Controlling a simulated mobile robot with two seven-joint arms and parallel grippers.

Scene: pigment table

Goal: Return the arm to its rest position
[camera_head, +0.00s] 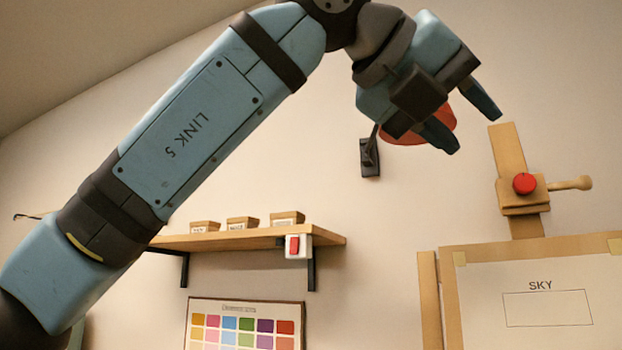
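My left arm crosses the camera_head view from the lower left to the top middle. Its gripper (473,132) hangs in the air at the upper right, tilted down to the right. Its two dark blue fingers are apart, with nothing visible between them. The gripper partly hides a red rounded thing (411,139) behind it, beside a black wall bracket (370,157). My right gripper is not in view.
A wooden shelf (215,241) holds several small boxes, with a red switch (293,246) at its front. Below hangs a colour chart (246,303). An easel (428,300) with a red knob (524,183) holds a sheet marked SKY (540,274) at right. Bare wall lies between.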

